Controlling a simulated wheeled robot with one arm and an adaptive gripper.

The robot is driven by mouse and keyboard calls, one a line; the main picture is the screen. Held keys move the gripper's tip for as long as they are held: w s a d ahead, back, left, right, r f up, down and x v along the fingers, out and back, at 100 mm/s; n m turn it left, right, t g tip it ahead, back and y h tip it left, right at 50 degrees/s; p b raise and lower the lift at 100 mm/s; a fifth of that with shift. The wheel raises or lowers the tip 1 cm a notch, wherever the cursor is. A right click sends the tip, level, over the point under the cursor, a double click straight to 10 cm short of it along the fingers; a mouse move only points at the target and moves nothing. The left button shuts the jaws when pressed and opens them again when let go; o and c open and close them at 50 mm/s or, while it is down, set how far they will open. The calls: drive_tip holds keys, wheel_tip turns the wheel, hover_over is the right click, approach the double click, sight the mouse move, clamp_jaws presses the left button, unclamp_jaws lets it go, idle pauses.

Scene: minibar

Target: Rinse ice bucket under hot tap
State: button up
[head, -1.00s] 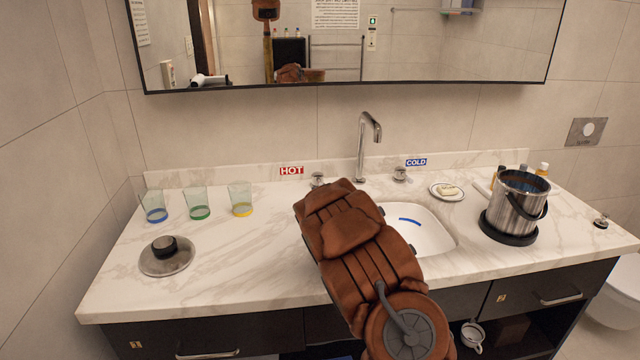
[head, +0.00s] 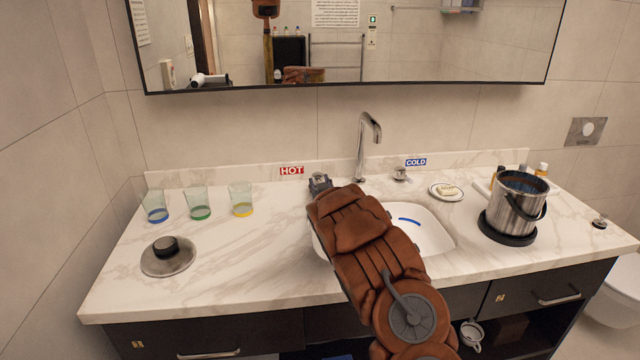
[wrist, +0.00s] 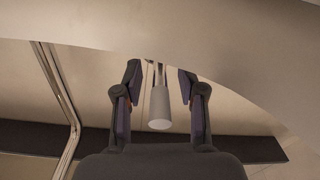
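The metal ice bucket (head: 512,212) stands upright on a dark round base (head: 492,234) right of the sink, its black handle hanging down. A metal lid with a black knob (head: 166,256) lies at the left of the counter. My gripper (head: 320,182) is at the hot tap, just below the red HOT label (head: 292,171), and mostly hides that tap. In the wrist view my gripper (wrist: 160,84) is open, with a pale cylinder (wrist: 160,108), apparently the tap handle, between the fingers and gaps on both sides. The spout (head: 367,140) stands over the sink (head: 425,238).
Three glasses (head: 200,203) stand at the back left. The cold tap (head: 401,175) and a soap dish (head: 448,198) are right of the spout. Small bottles (head: 541,170) stand behind the bucket. A mirror (head: 440,50) hangs above.

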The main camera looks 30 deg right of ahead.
drive_tip(key=shift+c, duration=0.3)
clamp_jaws()
idle(0.3)
